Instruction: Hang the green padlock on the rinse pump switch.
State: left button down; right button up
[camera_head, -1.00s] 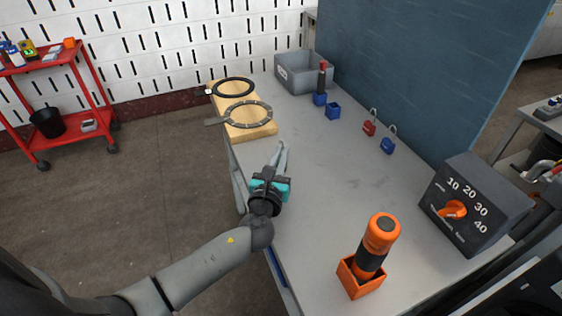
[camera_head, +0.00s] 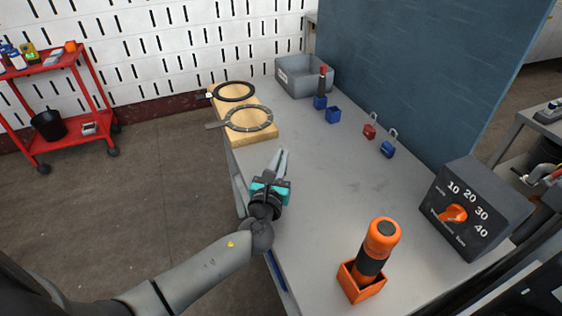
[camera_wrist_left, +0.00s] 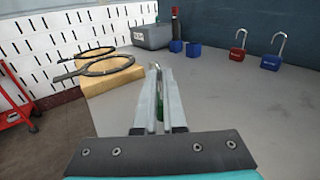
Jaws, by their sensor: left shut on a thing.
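My left gripper (camera_head: 279,157) is over the near left part of the grey bench, with its fingers pointing toward the far end. In the left wrist view its fingers (camera_wrist_left: 156,78) are shut on a green thing (camera_wrist_left: 161,106). A red padlock (camera_head: 369,131) and a blue padlock (camera_head: 387,149) stand open on the bench to the right. I cannot identify the rinse pump switch. My right gripper is not in view.
A dark dial box (camera_head: 468,210) and an orange-and-black tool in an orange holder (camera_head: 360,284) stand on the right and near bench. A wooden block (camera_head: 252,137) with two rings, small blue holders (camera_head: 333,115) and a grey bin (camera_head: 297,78) are farther back. The bench middle is clear.

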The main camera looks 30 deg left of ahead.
pick_arm(q)
notch_tip(320, 180, up, 20)
jog(key=p, duration=1)
